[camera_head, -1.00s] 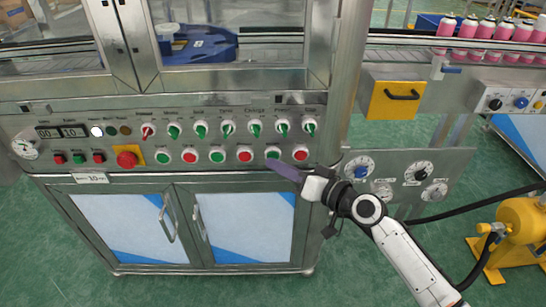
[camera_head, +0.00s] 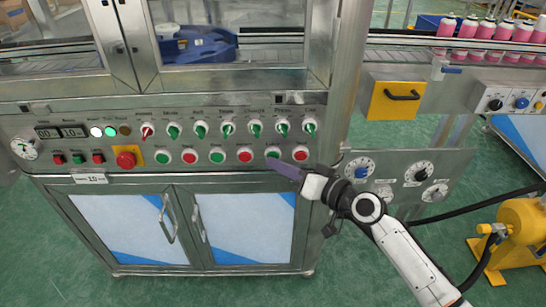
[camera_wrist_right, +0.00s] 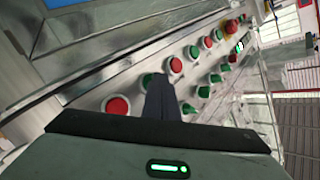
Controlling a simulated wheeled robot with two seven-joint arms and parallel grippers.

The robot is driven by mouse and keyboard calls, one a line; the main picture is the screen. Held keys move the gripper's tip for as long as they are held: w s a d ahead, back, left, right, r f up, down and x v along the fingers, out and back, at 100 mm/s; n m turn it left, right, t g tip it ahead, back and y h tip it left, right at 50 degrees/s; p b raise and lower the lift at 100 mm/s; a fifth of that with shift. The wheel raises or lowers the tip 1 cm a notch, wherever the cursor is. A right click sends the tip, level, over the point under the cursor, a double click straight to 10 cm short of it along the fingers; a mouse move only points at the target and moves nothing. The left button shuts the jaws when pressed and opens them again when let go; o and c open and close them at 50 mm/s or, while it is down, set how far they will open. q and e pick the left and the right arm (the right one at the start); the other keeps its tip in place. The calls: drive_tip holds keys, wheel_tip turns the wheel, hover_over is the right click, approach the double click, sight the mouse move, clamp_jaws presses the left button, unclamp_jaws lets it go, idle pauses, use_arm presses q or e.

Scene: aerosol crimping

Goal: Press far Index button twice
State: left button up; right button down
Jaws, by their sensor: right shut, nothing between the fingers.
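The control panel (camera_head: 70,110) has a lower row of alternating green and red push buttons. The green button (camera_head: 272,152) second from the right end is partly covered by the tip of my right gripper (camera_head: 273,162). My right gripper is shut and empty, its dark fingers pointing left at that button; I cannot tell whether they touch it. In the right wrist view, the fingers (camera_wrist_right: 158,85) hide that green button, between a near red button (camera_wrist_right: 118,104) and a farther red one (camera_wrist_right: 176,65). Labels are too small to read. My left gripper is out of view.
Green selector knobs (camera_head: 255,127) sit above the buttons. A red emergency knob (camera_head: 126,158) is at the left. A lit green lamp (camera_head: 110,131) shows at upper left. Cabinet doors (camera_head: 245,228) lie below; a gauge panel (camera_head: 405,176) is right of the arm.

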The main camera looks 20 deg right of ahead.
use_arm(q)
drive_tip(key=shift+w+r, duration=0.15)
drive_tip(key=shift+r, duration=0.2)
use_arm(e)
drive_tip(key=shift+s+a, duration=0.15)
drive_tip(key=shift+s, duration=0.55)
use_arm(q)
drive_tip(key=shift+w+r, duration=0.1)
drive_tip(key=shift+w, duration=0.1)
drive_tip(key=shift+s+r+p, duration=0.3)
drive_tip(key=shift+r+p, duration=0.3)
drive_tip(key=shift+p, duration=0.35)
use_arm(e)
drive_tip(key=s, duration=0.2)
drive_tip(key=s+a, duration=0.1)
drive_tip(key=s, duration=0.1)
drive_tip(key=shift+s+a, duration=0.2)
drive_tip(key=shift+s, duration=0.2)
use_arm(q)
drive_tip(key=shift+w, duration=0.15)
